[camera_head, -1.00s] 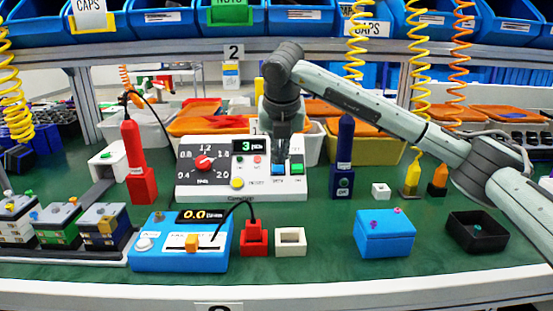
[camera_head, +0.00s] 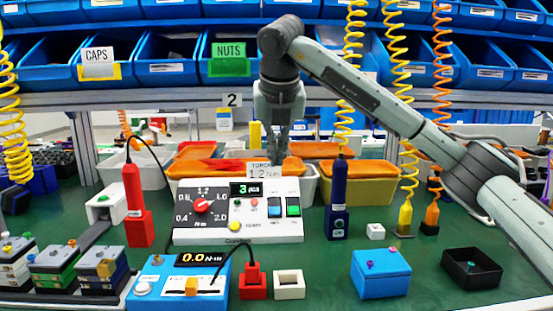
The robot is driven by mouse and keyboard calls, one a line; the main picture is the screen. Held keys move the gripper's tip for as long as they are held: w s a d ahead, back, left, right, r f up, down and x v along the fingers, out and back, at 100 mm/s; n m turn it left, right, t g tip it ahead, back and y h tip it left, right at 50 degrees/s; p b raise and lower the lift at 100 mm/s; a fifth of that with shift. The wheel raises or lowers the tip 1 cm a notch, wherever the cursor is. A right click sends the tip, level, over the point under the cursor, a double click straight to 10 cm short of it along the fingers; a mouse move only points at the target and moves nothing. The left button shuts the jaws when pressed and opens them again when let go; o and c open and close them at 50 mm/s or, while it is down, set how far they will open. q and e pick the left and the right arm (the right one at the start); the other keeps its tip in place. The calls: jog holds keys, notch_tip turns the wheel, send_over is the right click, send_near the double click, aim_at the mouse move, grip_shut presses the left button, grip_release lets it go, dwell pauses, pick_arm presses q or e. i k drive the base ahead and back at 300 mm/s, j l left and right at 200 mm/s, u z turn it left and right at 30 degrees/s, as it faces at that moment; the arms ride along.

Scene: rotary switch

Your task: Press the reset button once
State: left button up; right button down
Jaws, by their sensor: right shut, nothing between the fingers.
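A white control box (camera_head: 218,237) stands in the middle of the table. It has a red rotary knob (camera_head: 201,205), a small display (camera_head: 245,188) reading 3, and small green and red buttons. A yellow button (camera_head: 235,226) sits low on its face; the small label beside it is too blurred to read surely. A blue button (camera_head: 274,207) and a green button (camera_head: 293,207) are on the right part. My right gripper (camera_head: 279,157) is shut and empty, pointing down above the box's upper edge, apart from the buttons. My left gripper is not in view.
A blue meter (camera_head: 175,287), red block (camera_head: 252,282) and white block (camera_head: 289,285) are in front. A red screwdriver (camera_head: 134,205) stands left, a dark blue one (camera_head: 338,208) right. Orange-lidded bins (camera_head: 360,169) are behind.

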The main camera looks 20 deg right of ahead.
aim_at(234, 226)
jog(key=k+j, duration=0.2)
jog(key=k, duration=0.3)
jog(key=k+j, duration=0.2)
jog(key=k, duration=0.25)
